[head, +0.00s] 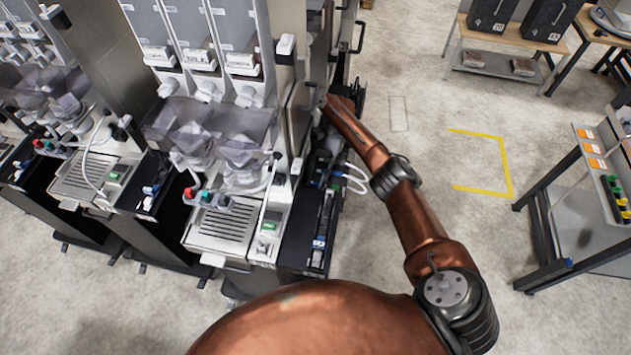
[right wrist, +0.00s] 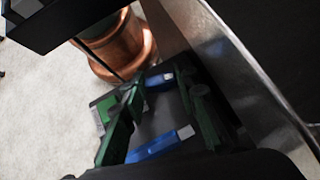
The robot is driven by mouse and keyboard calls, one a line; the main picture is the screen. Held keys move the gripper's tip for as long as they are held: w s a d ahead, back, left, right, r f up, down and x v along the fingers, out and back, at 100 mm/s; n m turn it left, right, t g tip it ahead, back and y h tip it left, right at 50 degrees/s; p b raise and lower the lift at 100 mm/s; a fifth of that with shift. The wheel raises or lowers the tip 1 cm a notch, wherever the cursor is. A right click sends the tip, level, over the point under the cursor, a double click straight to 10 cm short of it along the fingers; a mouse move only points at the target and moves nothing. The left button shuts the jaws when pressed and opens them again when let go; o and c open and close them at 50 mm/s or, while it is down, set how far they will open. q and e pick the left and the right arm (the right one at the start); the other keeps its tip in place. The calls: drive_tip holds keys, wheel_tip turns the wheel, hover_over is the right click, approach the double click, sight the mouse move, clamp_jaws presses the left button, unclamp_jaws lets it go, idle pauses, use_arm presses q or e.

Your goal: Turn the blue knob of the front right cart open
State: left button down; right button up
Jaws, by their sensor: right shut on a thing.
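The front right cart (head: 226,228) stands at the middle left of the head view, with red, teal and blue-grey knobs along its front. My right arm reaches up to its right side, where my right gripper (head: 318,175) is dark and partly hidden among dark parts. In the right wrist view, its green-edged fingers (right wrist: 163,112) stand to either side of a blue piece with a white end, which I take as the blue knob (right wrist: 155,146). The jaws are shut on it, though the contact is dim. A second blue piece (right wrist: 160,78) lies beyond. My left gripper is not in view.
A dark side tray (head: 302,258) with blue-white pieces adjoins the cart. White hoses (head: 356,180) loop beside my arm. A metal panel edge (right wrist: 245,65) runs close along the right of the wrist view. Floor to the right is open up to a bench (head: 575,215).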

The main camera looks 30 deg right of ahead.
idle(0.5)
drive_tip(key=o, duration=1.2)
drive_tip(key=shift+c, duration=0.2)
